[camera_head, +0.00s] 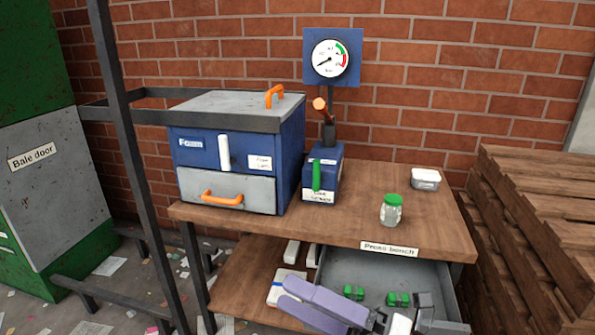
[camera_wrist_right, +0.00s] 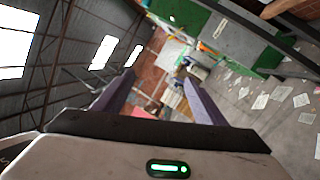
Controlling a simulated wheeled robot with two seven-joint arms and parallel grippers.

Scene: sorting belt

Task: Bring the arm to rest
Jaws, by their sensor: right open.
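My right gripper (camera_head: 283,293) has two purple fingers and points left at the bottom of the head view, in front of the bench's lower part. In the right wrist view its fingers (camera_wrist_right: 158,78) stand apart with nothing held between them. The rest of the right arm is mostly cut off by the bottom edge of the head view. My left gripper is not in view.
An open grey drawer (camera_head: 420,272) holds green pieces. Stacked pallets (camera_head: 530,230) stand right; a dark post (camera_head: 140,170) stands left.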

